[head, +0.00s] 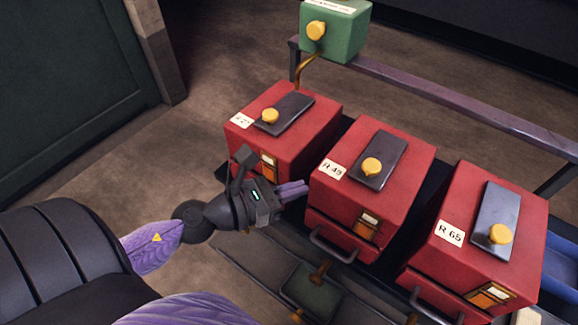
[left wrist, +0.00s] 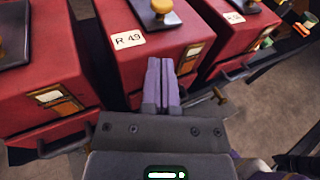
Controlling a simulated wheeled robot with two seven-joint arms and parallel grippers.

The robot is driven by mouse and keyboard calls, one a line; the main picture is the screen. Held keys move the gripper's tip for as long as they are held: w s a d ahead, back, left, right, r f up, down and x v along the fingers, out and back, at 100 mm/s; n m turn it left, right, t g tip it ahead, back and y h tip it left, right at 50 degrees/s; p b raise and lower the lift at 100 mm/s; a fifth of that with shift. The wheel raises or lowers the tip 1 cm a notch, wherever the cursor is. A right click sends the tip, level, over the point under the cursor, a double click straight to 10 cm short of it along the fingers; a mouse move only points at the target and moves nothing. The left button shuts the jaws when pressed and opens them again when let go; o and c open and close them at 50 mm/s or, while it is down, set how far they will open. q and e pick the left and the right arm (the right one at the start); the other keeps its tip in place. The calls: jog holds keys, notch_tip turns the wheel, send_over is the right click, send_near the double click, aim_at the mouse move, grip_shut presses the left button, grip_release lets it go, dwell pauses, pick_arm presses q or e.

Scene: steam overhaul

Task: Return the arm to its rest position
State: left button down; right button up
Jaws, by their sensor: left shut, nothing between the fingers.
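My left gripper (head: 292,188) comes in from the left, with dark wrist parts and purple fingers. The fingers are pressed together and empty, close to the front left of the red box labelled R 49 (head: 396,205). In the left wrist view the shut fingers (left wrist: 162,82) lie in front of the same box (left wrist: 190,35). I cannot tell whether they touch it. My right gripper is in neither view.
Drawer handles (head: 332,243) jut from the fronts. A green box (head: 350,35) and a rail (head: 450,95) are behind. Open floor (head: 120,165) lies left.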

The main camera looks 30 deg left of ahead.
pick_arm(q)
jog(key=s+a+f+n+g+y, duration=0.1)
jog(key=s+a+f+n+y, duration=0.2)
jog(key=f+n, duration=0.5)
jog(key=s+a+f+n+g+y, duration=0.2)
jog(key=s+a+f+n, duration=0.1)
jog(key=f+n, duration=0.45)
jog(key=s+a+f+n+g+y, duration=0.1)
jog(key=s+a+f+n+y, duration=0.15)
jog(key=f+n, duration=0.55)
jog(key=s+d+f+n+g, duration=0.2)
jog(key=s+f+n+g, duration=0.1)
jog(key=s, duration=0.4)
jog(key=s+d+f+n+g, duration=0.2)
jog(key=s+f+n+g, duration=0.1)
jog(key=s+f+n, duration=0.3)
jog(key=s+d+f+n+g, duration=0.2)
jog(key=s+f+n+g, duration=0.2)
jog(key=s, duration=0.6)
jog(key=n, duration=0.2)
jog(key=shift+d+f+n+y, duration=0.3)
jog(key=shift+f+n+y, duration=0.05)
jog(key=shift+f, duration=0.05)
jog(key=shift+w, duration=0.1)
